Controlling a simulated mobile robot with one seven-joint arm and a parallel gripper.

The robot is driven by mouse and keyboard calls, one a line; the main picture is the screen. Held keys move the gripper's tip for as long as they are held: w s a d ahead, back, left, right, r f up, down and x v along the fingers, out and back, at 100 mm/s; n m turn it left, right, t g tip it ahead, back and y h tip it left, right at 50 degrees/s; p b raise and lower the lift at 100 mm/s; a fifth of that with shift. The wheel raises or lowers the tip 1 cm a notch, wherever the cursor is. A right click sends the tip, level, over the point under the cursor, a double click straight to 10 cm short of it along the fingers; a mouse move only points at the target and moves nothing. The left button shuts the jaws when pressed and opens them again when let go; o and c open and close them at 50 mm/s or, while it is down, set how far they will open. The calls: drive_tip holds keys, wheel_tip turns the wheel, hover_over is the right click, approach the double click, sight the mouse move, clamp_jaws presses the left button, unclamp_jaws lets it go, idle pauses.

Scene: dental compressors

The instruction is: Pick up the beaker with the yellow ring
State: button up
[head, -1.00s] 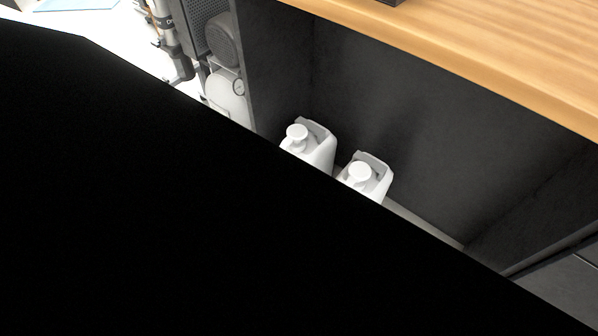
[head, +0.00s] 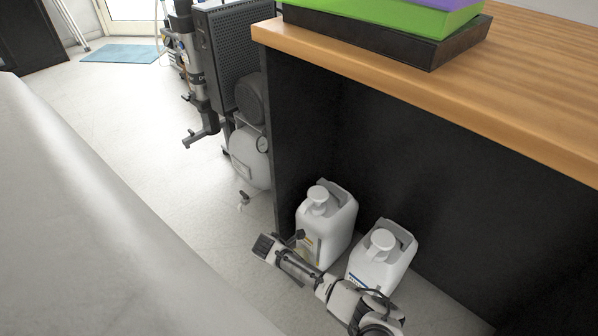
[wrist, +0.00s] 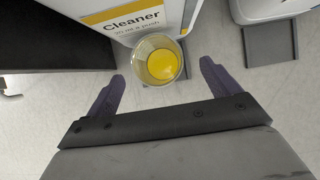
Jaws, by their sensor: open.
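In the wrist view a clear round beaker (wrist: 151,46) with yellow showing inside it is seen from its open end. It is close to the white "Cleaner" container. My gripper (wrist: 162,69) is open, with one dark purple finger on each side below the beaker in the picture. The beaker lies between the lines of the fingers, and nothing is visibly gripped. Whether the fingers touch it cannot be told. I cannot make out the beaker in the head view.
White jugs, one at left (head: 338,222) and one at right (head: 393,262), stand on the floor under a wooden counter (head: 430,95). A dark side panel (head: 290,130) and a compressor tank (head: 247,155) are left of them. Open floor (head: 120,130) lies further left.

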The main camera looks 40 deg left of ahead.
drive_tip(key=b+x, duration=0.2)
drive_tip(key=x, duration=0.3)
drive_tip(key=shift+w+a+b, duration=0.15)
drive_tip(key=shift+w+b, duration=0.05)
drive_tip(key=shift+b, duration=0.2)
drive_tip(key=shift+r, duration=0.1)
drive_tip(key=shift+c, duration=0.5)
drive_tip(key=c, duration=1.4)
drive_tip(key=shift+o, duration=0.2)
drive_tip(key=shift+r, duration=0.1)
